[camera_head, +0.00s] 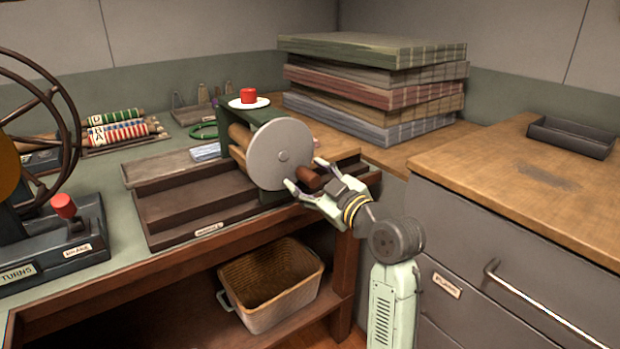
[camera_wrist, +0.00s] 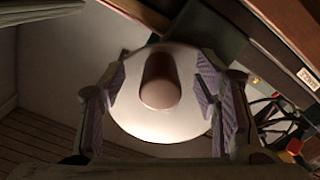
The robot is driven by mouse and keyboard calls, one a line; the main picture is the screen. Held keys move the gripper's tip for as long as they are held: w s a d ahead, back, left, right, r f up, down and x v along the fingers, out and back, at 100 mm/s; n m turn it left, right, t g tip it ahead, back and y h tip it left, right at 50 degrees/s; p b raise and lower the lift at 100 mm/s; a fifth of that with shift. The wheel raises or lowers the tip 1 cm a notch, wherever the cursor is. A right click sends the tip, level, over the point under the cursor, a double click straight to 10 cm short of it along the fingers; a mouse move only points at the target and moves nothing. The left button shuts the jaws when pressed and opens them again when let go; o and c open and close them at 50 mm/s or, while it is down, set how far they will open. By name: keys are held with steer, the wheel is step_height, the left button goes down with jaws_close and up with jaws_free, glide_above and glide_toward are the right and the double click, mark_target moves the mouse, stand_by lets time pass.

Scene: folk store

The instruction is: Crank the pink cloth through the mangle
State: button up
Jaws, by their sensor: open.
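The mangle (camera_head: 250,118) stands on the bench, with a dark green frame, wooden rollers (camera_head: 238,138) and a pale grey crank disc (camera_head: 276,152) on its near right side. A brown crank handle (camera_head: 314,180) sticks out from the disc. My gripper (camera_head: 305,174) is at the handle, fingers spread on both sides of it. In the wrist view my gripper (camera_wrist: 162,76) is open, with the handle (camera_wrist: 160,92) between the fingers and a visible gap on each side. I cannot make out the pink cloth in either view.
A stepped wooden tray (camera_head: 190,205) lies left of the mangle. A red-knobbed lever (camera_head: 64,207) and a spoked wheel (camera_head: 70,110) stand farther left. Folded textiles (camera_head: 375,85) are stacked behind. A wicker basket (camera_head: 270,285) sits below. A drawer cabinet (camera_head: 500,215) borders my arm's right.

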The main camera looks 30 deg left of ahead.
steer(key=shift+d, duration=0.1)
steer(key=b+v, duration=0.1)
steer(key=v, duration=0.8)
steer(key=shift+b, duration=0.3)
stand_by(0.4)
